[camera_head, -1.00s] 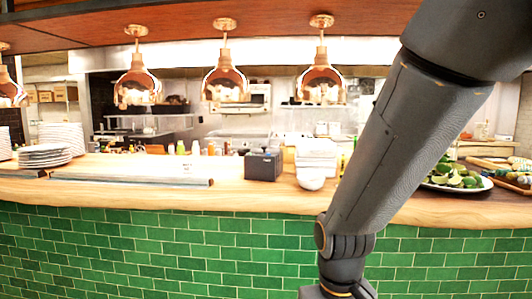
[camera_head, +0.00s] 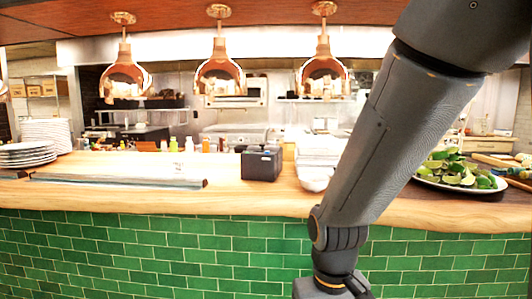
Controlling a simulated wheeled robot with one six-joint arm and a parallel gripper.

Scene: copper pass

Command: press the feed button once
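A small dark box-shaped device (camera_head: 262,163), which looks like a ticket printer, stands on the wooden counter near the middle of the view. Its feed button is too small to make out. My arm comes down from the upper right and passes to the right of the device, in front of the counter. My gripper is below the bottom edge of the picture, so its fingers do not show.
The wooden counter (camera_head: 120,200) has a green tiled front. White bowls (camera_head: 316,178) stand just right of the device, partly behind my arm. A plate of limes (camera_head: 456,172) is farther right. Plates (camera_head: 28,154) are stacked left. Copper lamps (camera_head: 220,77) hang above the counter.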

